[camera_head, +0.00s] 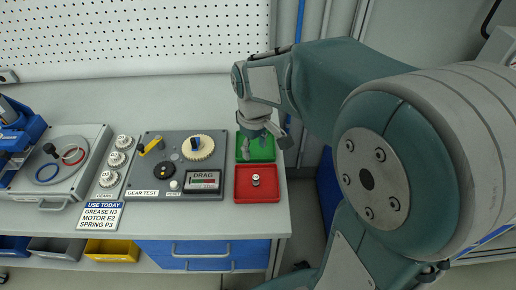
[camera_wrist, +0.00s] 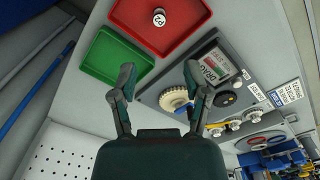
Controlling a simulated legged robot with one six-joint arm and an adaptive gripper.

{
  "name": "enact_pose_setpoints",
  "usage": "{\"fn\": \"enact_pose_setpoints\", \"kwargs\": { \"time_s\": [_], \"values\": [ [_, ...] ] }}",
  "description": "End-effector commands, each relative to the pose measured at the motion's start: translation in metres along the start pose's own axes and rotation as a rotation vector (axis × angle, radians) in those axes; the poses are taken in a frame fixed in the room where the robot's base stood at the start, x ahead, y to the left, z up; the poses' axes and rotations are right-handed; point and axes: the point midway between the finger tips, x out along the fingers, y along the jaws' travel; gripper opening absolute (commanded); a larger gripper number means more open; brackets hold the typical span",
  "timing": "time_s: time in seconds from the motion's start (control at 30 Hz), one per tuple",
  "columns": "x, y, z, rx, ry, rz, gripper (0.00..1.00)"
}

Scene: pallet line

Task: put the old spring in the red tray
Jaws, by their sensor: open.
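The red tray (camera_head: 243,197) is at the right end of the bench top, and it also shows at the top of the wrist view (camera_wrist: 127,15). A small pale cylinder marked P2 (camera_wrist: 159,17) stands in it, also in the head view (camera_head: 255,180); it may be the old spring, but its coils are too small to make out. My gripper (camera_head: 258,143) is over the green tray (camera_head: 268,153), just behind the red one. In the wrist view my gripper (camera_wrist: 160,82) is open with nothing between its fingers.
The gear test panel (camera_head: 160,190) with a cream gear (camera_head: 204,153) and drag display (camera_head: 204,181) is left of the trays. A card (camera_head: 101,215) reads GREASE N3, MOTOR E2, SPRING P3. A row of labelled gears (camera_head: 116,159) stands further left. The bench's right edge is close to the trays.

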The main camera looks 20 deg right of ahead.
Motion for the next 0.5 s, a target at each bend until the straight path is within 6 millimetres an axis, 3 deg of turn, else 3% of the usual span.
{"fn": "enact_pose_setpoints", "kwargs": {
  "time_s": [0.17,0.5],
  "values": [
    [-0.026,-0.010,0.021,0.074,0.079,0.035,0.61],
    [-0.072,-0.042,0.087,0.309,0.320,0.099,0.61]
  ]
}}
